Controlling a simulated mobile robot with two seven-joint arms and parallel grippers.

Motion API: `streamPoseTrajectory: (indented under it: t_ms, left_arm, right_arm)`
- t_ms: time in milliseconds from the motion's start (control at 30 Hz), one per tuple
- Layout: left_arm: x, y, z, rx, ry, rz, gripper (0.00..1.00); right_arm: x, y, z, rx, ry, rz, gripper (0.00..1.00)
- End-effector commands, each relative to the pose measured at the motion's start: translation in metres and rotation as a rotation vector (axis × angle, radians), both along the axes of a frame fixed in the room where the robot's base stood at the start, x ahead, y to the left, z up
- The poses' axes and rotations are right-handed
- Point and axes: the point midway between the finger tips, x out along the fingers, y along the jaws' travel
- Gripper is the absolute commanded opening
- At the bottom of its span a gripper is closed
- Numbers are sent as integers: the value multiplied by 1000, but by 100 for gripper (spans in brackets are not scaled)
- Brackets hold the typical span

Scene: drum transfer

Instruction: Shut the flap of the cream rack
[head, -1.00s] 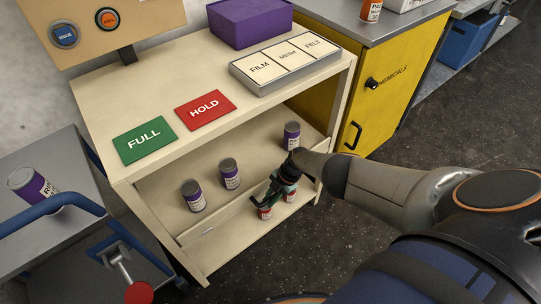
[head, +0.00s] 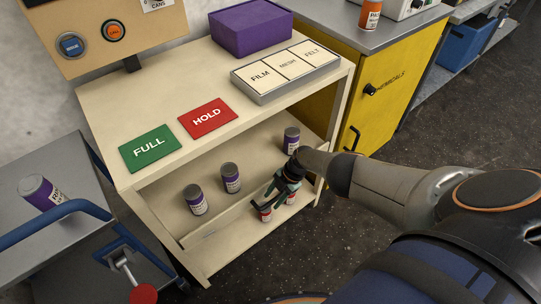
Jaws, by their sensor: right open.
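The cream rack (head: 175,87) stands in the middle of the head view. Its flap (head: 225,226) is a cream strip along the front of the inner shelf; its exact angle is hard to tell. My right gripper (head: 268,203) is open at the right part of the flap, in front of the shelf. It holds nothing that I can see. I cannot tell whether it touches the flap, and it hides part of it. My left gripper is not in view.
Purple cans (head: 231,178) with grey lids stand on the inner shelf; red-labelled cans (head: 291,198) show below, near my gripper. A yellow cabinet (head: 390,75) stands at right. A grey cart (head: 40,215) with blue rails is at left. Dark floor is free in front.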

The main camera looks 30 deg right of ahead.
Motion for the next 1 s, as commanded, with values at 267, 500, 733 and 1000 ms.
streamPoseTrajectory:
  t_ms: [267,500,733,1000]
  left_arm:
    - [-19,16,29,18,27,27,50]
    - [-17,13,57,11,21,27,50]
    - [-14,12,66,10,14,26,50]
    - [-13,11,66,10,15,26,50]
  right_arm:
    - [-6,-18,50,1,1,1,50]
    - [-11,-30,77,2,0,1,50]
    - [-12,-35,85,3,-1,2,50]
    - [-12,-35,85,3,-1,2,50]
